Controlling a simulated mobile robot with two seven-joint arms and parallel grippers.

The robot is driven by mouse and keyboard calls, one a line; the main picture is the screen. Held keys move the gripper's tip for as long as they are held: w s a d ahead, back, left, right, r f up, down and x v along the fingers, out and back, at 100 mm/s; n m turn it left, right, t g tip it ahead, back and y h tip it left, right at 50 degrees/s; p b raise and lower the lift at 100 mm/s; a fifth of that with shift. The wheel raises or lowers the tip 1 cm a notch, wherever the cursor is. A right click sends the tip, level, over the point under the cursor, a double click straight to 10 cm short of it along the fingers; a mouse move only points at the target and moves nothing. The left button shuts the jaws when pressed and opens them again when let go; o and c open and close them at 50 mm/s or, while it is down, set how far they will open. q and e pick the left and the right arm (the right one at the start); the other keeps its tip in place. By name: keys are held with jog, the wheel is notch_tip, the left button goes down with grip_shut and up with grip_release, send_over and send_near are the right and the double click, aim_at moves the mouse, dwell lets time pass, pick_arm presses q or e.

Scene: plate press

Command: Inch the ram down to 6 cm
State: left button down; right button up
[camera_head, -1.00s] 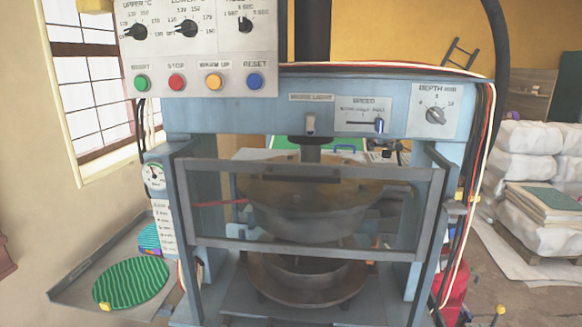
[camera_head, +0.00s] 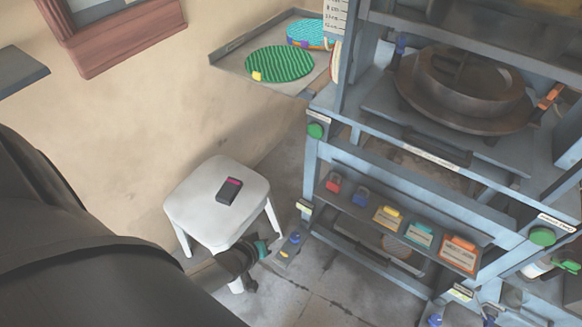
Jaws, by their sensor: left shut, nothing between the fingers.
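The press (camera_head: 395,185) fills the right side of the view. Its lower round die (camera_head: 465,90) sits on the press bed. The ram's upper part is cut off at the top edge, so its height cannot be read. A green button (camera_head: 316,131) is on the press's left front corner, and another green button (camera_head: 542,236) is at its right front. My left arm comes in from the left. My left gripper (camera_head: 258,256) is shut and empty, low beside the white stool and left of a small blue-topped part (camera_head: 291,244) on the press. My right gripper is out of view.
The white stool (camera_head: 190,205) carries a dark handheld device (camera_head: 229,191). A tray (camera_head: 230,58) at the press's left holds a green striped plate (camera_head: 279,64) and a teal one. A shelf (camera_head: 345,205) under the bed holds padlocks and coloured boxes. Some floor is clear.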

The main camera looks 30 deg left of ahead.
pick_arm(q)
jog(key=w+a+r+n+t+b, duration=0.35)
jog(key=w+r, duration=0.25)
jog(key=w, duration=0.3)
jog(key=n+t+b, duration=0.4)
jog(key=n+t, duration=0.1)
jog(key=n, duration=0.1)
send_near(314, 133)
jog(key=shift+w+a+r+b, duration=0.1)
jog(key=shift+w+b, duration=0.85)
jog(key=shift+w, duration=0.1)
jog(key=shift+w+r+b, duration=0.1)
jog(key=shift+w+b, duration=0.8)
jog(key=shift+w, duration=0.15)
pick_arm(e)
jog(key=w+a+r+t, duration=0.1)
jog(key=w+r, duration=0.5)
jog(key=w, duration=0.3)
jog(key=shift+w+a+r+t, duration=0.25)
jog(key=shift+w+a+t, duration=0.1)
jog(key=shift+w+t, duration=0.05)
pick_arm(q)
jog(key=shift+w+b, duration=0.95)
jog(key=shift+w, duration=0.55)
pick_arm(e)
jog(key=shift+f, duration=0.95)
pick_arm(q)
jog(key=shift+s, duration=0.25)
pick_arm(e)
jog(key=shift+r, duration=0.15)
